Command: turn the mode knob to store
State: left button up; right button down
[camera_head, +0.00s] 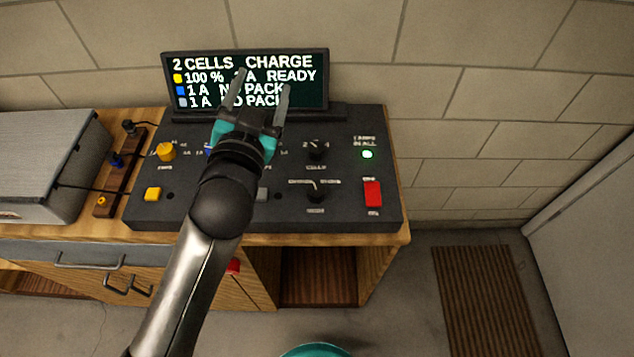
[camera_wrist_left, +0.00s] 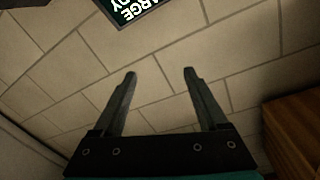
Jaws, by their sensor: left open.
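The mode knob (camera_head: 316,193) is a small black knob at the lower right of the dark charger panel (camera_head: 345,213). Small lettering sits above and below it, too blurred to read surely, and I cannot tell its exact pointing. The screen (camera_head: 180,62) behind the panel reads "2 CELLS CHARGE"; a corner of it shows in the left wrist view (camera_wrist_left: 135,8). My left gripper (camera_head: 264,82) is open and empty, in front of the screen, up and left of the knob and apart from it. Its spread fingers also show in the left wrist view (camera_wrist_left: 160,74). My right gripper is not in view.
The cells knob (camera_head: 316,150) is just above the mode knob. A red switch (camera_head: 372,194) and a lit green lamp (camera_head: 367,155) stand to the right. A yellow knob (camera_head: 166,151) is at the left. My arm hides the panel's middle. A block wall (camera_head: 480,60) rises behind.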

pick_arm(q)
jog(key=s+d+r+m+h, duration=0.3)
jog(key=d+r+m+h, duration=1.1)
jog(key=r+h, duration=0.15)
jog(key=s+d+f+m+g+h, duration=0.15)
jog(key=s+d+m+g, duration=0.3)
jog(key=m+g, duration=0.45)
jog(key=s+d+m+g+h, duration=0.2)
jog(key=s+d+m+g, duration=0.2)
jog(key=d+m+g, duration=0.35)
jog(key=m+g+y, duration=0.1)
jog(key=m+y, duration=0.4)
jog(key=y, duration=1.6)
send_over(316, 190)
notch_tip(316, 190, down, 19)
notch_tip(316, 190, down, 14)
jog(key=shift+f, duration=0.25)
